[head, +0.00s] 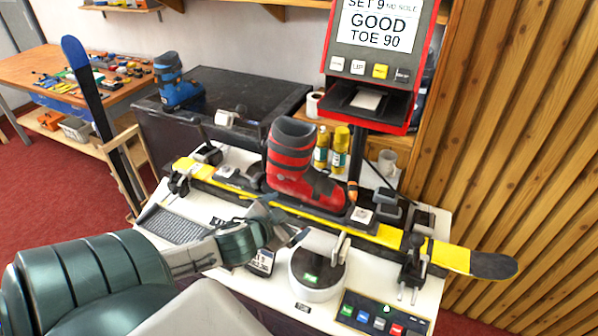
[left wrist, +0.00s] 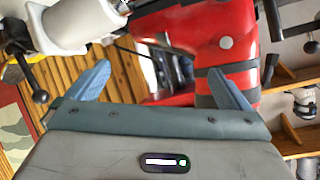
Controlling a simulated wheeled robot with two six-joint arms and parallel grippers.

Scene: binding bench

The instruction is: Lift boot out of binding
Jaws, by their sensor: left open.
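The red and dark grey boot (head: 290,165) stands upright on the yellow ski (head: 452,257), between binding pieces, with its toe toward the right. A binding piece (head: 361,216) sits at its toe and another (head: 238,180) behind its heel. My left gripper (head: 290,228) is open and empty in front of the boot, low near its sole; I cannot tell whether it touches. In the left wrist view the boot (left wrist: 217,40) is close beyond the two blue-grey fingers (left wrist: 160,85). My right gripper is out of view.
A round white device (head: 318,280) and a button panel (head: 384,314) stand in front of the ski. A red display stand (head: 368,100) rises behind it, beside yellow bottles (head: 341,148). A blue boot (head: 178,85) stands on a black cabinet (head: 262,97) at back left. Clamps hold the ski.

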